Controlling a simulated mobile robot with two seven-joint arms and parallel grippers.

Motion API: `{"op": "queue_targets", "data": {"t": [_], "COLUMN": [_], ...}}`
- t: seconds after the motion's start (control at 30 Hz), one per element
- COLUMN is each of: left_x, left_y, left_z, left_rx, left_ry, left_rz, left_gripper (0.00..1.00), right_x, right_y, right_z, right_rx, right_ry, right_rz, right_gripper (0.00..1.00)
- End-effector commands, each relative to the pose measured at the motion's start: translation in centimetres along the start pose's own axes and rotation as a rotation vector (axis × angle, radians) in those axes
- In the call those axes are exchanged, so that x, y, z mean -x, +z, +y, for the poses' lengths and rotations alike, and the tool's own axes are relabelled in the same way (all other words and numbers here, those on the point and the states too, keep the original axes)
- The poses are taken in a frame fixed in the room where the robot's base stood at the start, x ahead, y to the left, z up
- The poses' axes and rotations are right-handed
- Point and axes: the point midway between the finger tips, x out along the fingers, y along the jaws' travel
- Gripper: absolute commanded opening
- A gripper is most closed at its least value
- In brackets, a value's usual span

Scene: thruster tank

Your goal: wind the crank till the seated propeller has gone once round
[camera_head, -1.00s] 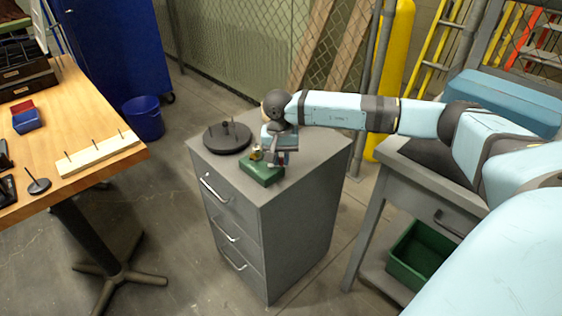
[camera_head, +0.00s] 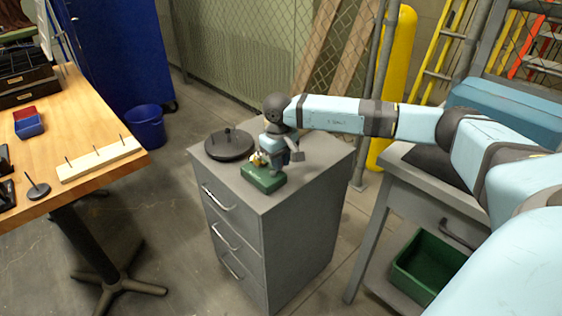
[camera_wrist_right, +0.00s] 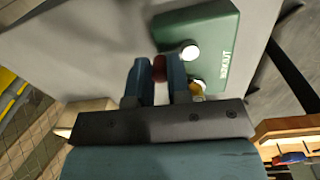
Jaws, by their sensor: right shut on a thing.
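The crank unit is a green box (camera_head: 264,180) on top of the grey drawer cabinet. A small pale and yellowish part, perhaps the propeller, sits on the box (camera_head: 258,159), partly hidden by my gripper. My right gripper (camera_head: 277,168) is just over the box's back right part. In the right wrist view the gripper (camera_wrist_right: 160,72) is shut on a reddish-brown crank knob (camera_wrist_right: 159,68), beside the green box (camera_wrist_right: 215,40). A round white part (camera_wrist_right: 188,51) and a yellow part (camera_wrist_right: 197,90) show on the box. The crank arm is hidden. My left gripper is out of view.
A dark round stand (camera_head: 229,145) with upright pegs is on the cabinet (camera_head: 300,178), left of and behind the box. A wooden workbench (camera_head: 85,110) stands left. A grey table with a green bin (camera_head: 425,258) below stands right.

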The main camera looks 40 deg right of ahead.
Motion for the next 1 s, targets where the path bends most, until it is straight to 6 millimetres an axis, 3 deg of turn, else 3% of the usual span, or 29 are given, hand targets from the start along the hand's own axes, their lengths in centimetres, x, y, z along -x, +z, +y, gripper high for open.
{"op": "queue_targets", "data": {"t": [0.57,0.6,0.67,1.0], "left_x": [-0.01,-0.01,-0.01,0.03], "left_y": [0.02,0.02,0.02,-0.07], "left_z": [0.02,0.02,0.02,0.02], "left_rx": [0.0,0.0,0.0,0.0], "left_ry": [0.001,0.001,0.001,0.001], "left_rz": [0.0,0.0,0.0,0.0], "left_gripper": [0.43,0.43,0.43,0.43], "right_x": [0.06,0.06,0.05,0.33], "right_y": [-0.11,-0.11,-0.11,-0.1], "right_z": [-0.02,-0.02,-0.02,-0.01], "right_rx": [0.03,0.03,0.03,0.029], "right_ry": [0.0,0.0,0.0,0.0], "right_rz": [0.002,0.002,0.002,0.002], "right_gripper": [0.0,0.27,0.4,0.43]}}
